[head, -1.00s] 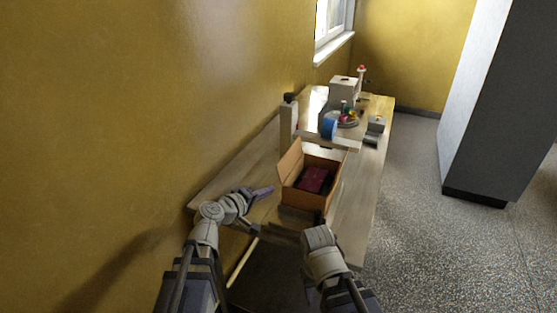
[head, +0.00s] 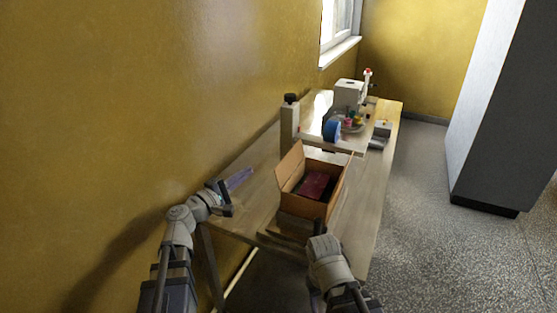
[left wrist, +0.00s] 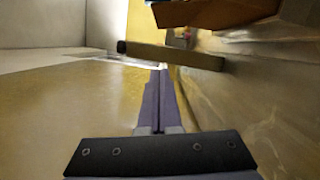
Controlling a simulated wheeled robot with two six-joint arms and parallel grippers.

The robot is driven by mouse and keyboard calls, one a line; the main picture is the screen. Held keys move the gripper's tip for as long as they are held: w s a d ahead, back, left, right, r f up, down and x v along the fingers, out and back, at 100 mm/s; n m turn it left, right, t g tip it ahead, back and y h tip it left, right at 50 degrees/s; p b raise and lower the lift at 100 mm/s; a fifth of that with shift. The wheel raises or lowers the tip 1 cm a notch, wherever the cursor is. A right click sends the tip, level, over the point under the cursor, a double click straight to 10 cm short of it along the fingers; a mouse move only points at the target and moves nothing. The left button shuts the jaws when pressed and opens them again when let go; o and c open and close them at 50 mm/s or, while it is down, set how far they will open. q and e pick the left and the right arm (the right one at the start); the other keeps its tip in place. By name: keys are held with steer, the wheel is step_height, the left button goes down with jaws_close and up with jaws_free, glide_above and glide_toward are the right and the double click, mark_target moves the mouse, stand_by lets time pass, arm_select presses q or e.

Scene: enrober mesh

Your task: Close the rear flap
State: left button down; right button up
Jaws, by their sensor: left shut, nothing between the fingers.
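An open cardboard box (head: 302,207) stands on the table with a dark red item (head: 314,184) inside. A tall flap (head: 290,166) stands up along its wall side. Another brown panel (head: 292,226) spreads low at its near side. Which one is the rear flap I cannot tell for sure. My left gripper (head: 250,171) is shut and empty, above the table between the wall and the box, apart from the box. Its purple fingers (left wrist: 158,95) lie together in the left wrist view. A brown piece (left wrist: 215,10), probably part of the box, shows at that view's top. My right gripper's fingers are hidden.
A white machine (head: 349,93) and small coloured items are farther back. The yellow wall (head: 130,110) runs close along the left. Bare table (head: 258,160) lies between wall and box.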

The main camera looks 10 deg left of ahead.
mark_target(291, 162)
arm_select(q)
steer(key=w+d+r+p, duration=0.1)
steer(key=w+d, duration=0.6)
steer(key=d, duration=0.2)
steer(key=shift+w+r, duration=0.15)
steer(key=shift+r, duration=0.15)
